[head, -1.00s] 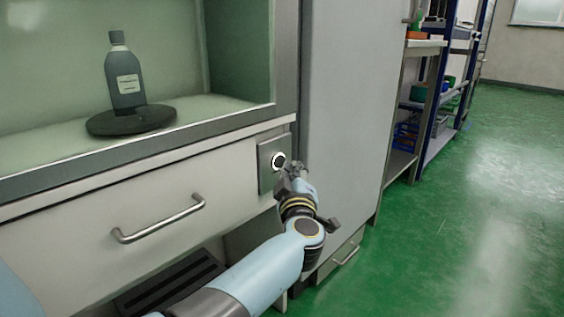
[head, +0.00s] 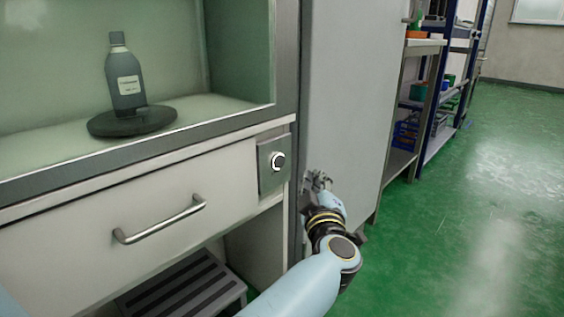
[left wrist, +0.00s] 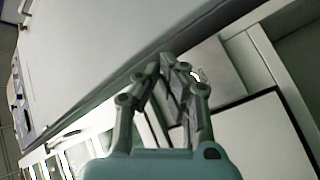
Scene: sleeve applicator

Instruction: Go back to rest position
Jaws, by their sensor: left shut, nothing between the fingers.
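My left gripper (head: 318,180) is in front of the machine's grey side panel, to the right of the round button (head: 277,161) on its grey plate, and apart from it. In the left wrist view the left gripper's fingers (left wrist: 172,62) are closed together with nothing between them. The dark bottle (head: 125,75) with a pale label stands upright on the round black turntable (head: 132,121) inside the cabinet. My right gripper is not in view.
A drawer with a metal handle (head: 160,219) is below the cabinet opening. A dark slatted step (head: 185,293) stands beneath it. Shelves (head: 440,85) with coloured items stand behind on the right. The green floor (head: 470,220) at right is clear.

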